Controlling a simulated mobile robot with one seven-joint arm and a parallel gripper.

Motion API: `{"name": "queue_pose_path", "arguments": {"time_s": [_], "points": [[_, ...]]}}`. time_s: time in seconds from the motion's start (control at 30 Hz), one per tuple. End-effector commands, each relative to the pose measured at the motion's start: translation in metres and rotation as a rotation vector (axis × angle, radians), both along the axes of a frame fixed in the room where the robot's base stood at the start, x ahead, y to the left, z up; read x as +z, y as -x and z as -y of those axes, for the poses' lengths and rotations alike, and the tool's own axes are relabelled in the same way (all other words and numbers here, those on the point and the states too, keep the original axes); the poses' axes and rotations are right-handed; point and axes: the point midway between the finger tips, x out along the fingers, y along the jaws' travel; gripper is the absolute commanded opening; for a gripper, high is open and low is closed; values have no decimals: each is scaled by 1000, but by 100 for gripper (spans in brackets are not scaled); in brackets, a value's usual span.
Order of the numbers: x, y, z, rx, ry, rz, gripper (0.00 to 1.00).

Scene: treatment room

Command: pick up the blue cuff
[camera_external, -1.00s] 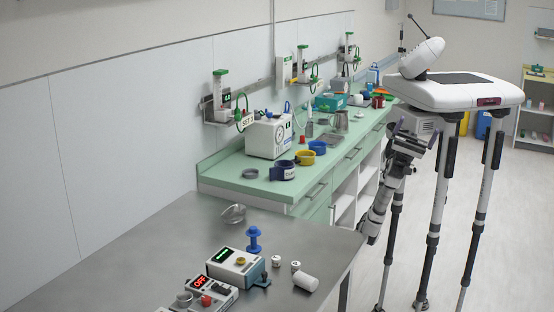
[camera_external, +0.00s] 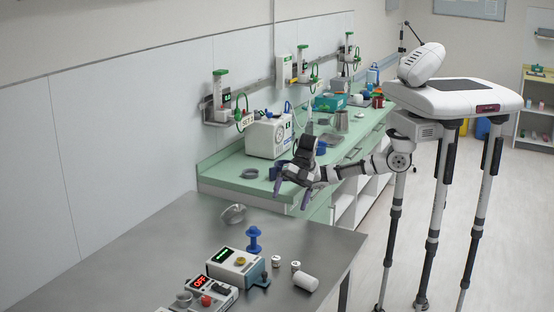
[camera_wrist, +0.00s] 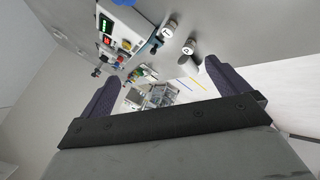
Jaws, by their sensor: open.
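My gripper (camera_external: 292,194) hangs over the near end of the green counter, its two purple fingers apart and nothing between them. In the wrist view my gripper (camera_wrist: 160,75) also shows spread, empty fingers. A dark blue cuff stands at this end of the counter; my gripper now covers most of it, and only a sliver (camera_external: 273,173) shows to the left of the fingers. Another blue cuff-like piece (camera_external: 320,148) shows farther back, partly behind my arm. I cannot make out either cuff in the wrist view.
A grey ring-shaped dish (camera_external: 250,173) and a white gauge box (camera_external: 269,137) stand on the green counter (camera_external: 222,175). The steel table (camera_external: 165,235) in front holds a blue spool (camera_external: 253,239), a metal bowl (camera_external: 233,214), devices and white cylinders. Its left part is clear.

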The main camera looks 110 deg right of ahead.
Motion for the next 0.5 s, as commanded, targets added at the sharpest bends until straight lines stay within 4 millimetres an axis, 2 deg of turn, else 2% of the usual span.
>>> {"name": "queue_pose_path", "arguments": {"time_s": [0.03, 0.13, 0.23, 0.3, 0.4, 0.5], "points": [[-4, -10, 41, -38, 65, -22, 100], [-8, -15, 114, -87, 177, -91, 100], [-9, -9, 195, -146, 278, -180, 100], [-7, 5, 253, -188, 337, -255, 100], [0, 34, 329, -248, 397, -368, 100], [11, 69, 388, -298, 426, -470, 100]]}}
